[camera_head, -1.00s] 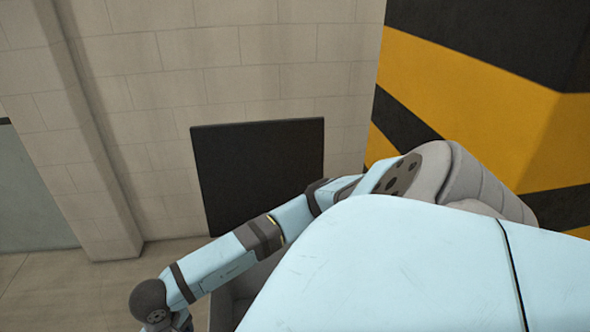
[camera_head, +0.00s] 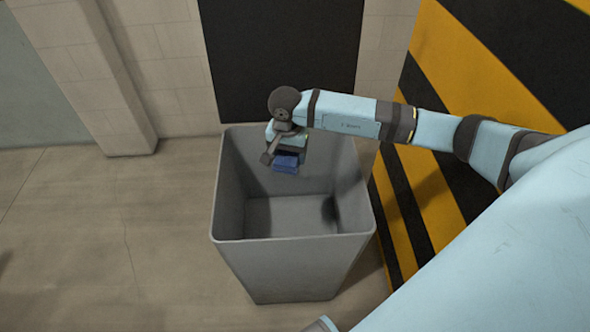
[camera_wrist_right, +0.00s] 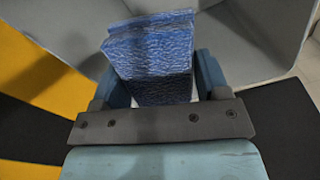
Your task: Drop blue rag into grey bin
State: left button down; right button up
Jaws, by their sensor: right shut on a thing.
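The blue rag (camera_head: 286,163) is a folded, textured block held in my right gripper (camera_head: 285,152). In the right wrist view the rag (camera_wrist_right: 150,62) sits between the two fingers of the right gripper (camera_wrist_right: 155,88), which is shut on it. The grey bin (camera_head: 292,270) is a tall, open-topped square container. The gripper and rag show over the bin's opening, near its far left part. The bin's inner walls also show beyond the rag in the right wrist view (camera_wrist_right: 245,40). My left gripper is out of view.
A black and yellow striped wall or pillar (camera_head: 450,110) stands close to the bin's right side. A black panel (camera_head: 285,60) hangs on the pale block wall (camera_head: 160,60) behind it. The floor (camera_head: 110,240) left of the bin is clear.

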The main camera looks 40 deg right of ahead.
pick_arm(q)
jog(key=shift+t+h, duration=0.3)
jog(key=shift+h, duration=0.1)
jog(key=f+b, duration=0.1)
jog(key=b, duration=0.1)
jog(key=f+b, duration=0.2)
jog(key=b, duration=0.1)
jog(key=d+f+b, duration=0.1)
jog(key=b, duration=0.2)
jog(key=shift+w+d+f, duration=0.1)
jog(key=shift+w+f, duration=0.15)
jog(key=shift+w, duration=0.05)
pick_arm(e)
jog(key=w+d+f+m, duration=0.2)
jog(key=f, duration=0.3)
jog(key=w+d+f+m, duration=0.1)
jog(key=f+m, duration=0.1)
jog(key=f, duration=0.3)
jog(key=shift+w+d, duration=0.35)
jog(key=shift+d, duration=0.05)
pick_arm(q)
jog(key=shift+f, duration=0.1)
pick_arm(e)
jog(key=o, duration=1)
notch_tip(320, 180, up, 14)
jog(key=shift+f+p, duration=0.1)
jog(key=shift+p, duration=0.7)
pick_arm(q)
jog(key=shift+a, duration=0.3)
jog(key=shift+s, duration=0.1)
